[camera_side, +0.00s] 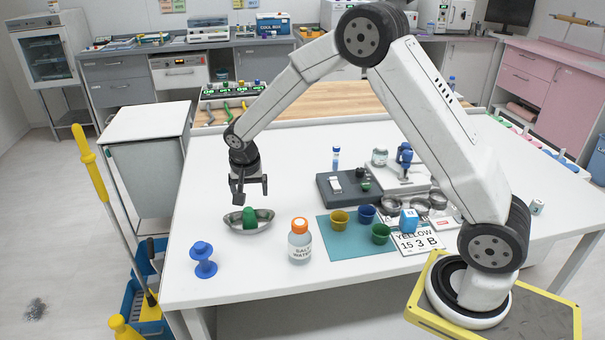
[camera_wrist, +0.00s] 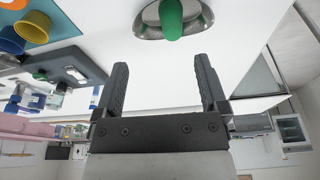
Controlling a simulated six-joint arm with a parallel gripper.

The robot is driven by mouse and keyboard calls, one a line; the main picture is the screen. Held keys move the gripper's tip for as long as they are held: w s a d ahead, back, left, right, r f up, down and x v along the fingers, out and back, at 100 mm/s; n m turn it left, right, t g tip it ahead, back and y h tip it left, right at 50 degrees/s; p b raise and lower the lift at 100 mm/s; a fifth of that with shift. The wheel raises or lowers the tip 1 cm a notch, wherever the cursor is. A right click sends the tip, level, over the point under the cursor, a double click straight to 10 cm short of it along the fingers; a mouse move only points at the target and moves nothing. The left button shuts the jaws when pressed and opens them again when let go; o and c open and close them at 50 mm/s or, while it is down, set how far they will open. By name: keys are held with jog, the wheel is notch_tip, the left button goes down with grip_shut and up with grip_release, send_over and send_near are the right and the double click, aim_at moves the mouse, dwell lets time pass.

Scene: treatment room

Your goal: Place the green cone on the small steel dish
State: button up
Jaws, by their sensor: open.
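The green cone (camera_side: 249,218) stands in the small steel dish (camera_side: 231,220) on the white table. Its lower end is partly hidden by the near rim in the side view. The cone (camera_wrist: 171,20) and the dish (camera_wrist: 202,20) also show at the top of the wrist view, cut off by the frame edge. My gripper (camera_side: 252,196) is above the dish with its fingers apart. In the wrist view my gripper (camera_wrist: 160,66) has nothing between its fingers, and a gap separates the fingertips from the cone.
A blue spool-shaped object (camera_side: 203,260) stands left of a bottle with an orange cap (camera_side: 299,242). A teal mat (camera_side: 345,246) holds yellow, blue and green cups. A dark device (camera_side: 345,188) stands behind. The table around the dish is clear.

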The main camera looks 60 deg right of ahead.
jog(key=s+a+r+n+y, duration=0.1)
jog(key=s+n, duration=0.4)
jog(key=s, duration=0.6)
jog(key=s+a+r+n+t+y, duration=0.1)
jog(key=s+n, duration=0.4)
jog(key=s, duration=0.6)
jog(key=shift+s+a+r, duration=0.3)
jog(key=shift+a+r, duration=0.4)
jog(key=shift+a, duration=0.25)
